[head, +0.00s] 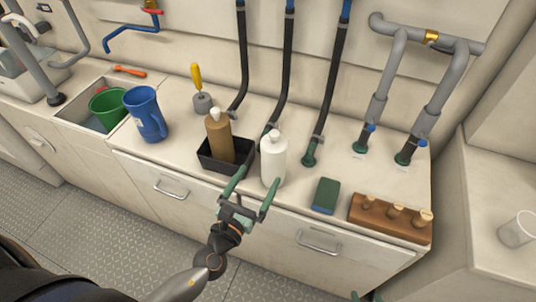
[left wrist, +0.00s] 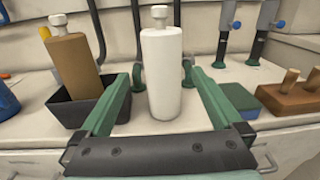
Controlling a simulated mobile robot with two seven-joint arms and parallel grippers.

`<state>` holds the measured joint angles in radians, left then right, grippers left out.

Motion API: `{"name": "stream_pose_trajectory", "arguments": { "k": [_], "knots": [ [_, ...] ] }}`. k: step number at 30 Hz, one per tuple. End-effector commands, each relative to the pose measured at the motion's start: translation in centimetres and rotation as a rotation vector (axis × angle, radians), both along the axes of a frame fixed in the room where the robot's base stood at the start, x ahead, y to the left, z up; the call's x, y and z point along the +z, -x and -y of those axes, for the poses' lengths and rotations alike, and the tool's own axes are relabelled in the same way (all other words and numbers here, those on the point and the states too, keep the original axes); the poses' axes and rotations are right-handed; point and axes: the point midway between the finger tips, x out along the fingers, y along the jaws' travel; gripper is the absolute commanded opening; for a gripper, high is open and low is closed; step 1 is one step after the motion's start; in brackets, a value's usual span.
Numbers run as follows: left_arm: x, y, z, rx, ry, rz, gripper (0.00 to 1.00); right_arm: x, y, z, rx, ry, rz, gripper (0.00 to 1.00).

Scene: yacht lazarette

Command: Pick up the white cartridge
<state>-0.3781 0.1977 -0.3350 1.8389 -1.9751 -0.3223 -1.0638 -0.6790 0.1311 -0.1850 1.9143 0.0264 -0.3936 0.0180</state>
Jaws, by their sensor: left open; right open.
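The white cartridge (head: 273,160) stands upright on the counter near its front edge, just right of a black tray. In the left wrist view the white cartridge (left wrist: 161,80) stands straight ahead, centred between the fingers. My left gripper (head: 257,181) is open, its two green fingers pointing at the cartridge from the front, one toward each side. The fingers look empty; I cannot tell whether they touch it. Two green tips at the bottom edge of the head view look like my right gripper (head: 366,297), open and low in front of the cabinet.
A brown cartridge (head: 218,138) stands in the black tray (head: 228,172), close on the left. A green-blue sponge (head: 326,195) and a wooden block with pegs (head: 386,218) lie to the right. Black hoses (head: 285,70) rise behind. A blue jug (head: 148,115) stands left by the sink.

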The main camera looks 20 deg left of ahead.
Motion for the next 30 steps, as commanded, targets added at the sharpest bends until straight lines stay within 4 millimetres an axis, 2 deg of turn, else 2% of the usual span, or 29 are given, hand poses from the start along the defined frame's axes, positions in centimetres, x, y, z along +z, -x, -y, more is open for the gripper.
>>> {"name": "stream_pose_trajectory", "arguments": {
  "k": [4,12,20,30],
  "knots": [
    [0.4,-1.5,0.3,-0.005,-0.034,0.014,1.00,0.3,0.0,0.0,0.000,0.000,0.000,0.60],
    [0.2,-6.0,0.7,-0.004,-0.030,0.012,1.00,0.8,0.0,0.0,-0.001,0.001,-0.001,0.60],
    [0.1,-7.8,0.9,-0.005,-0.027,0.010,1.00,0.9,0.0,0.1,-0.001,0.001,-0.001,0.60],
    [-0.2,-12.0,1.4,-0.004,-0.027,0.010,1.00,0.9,0.0,0.1,-0.001,0.001,-0.001,0.60]
  ]
}}
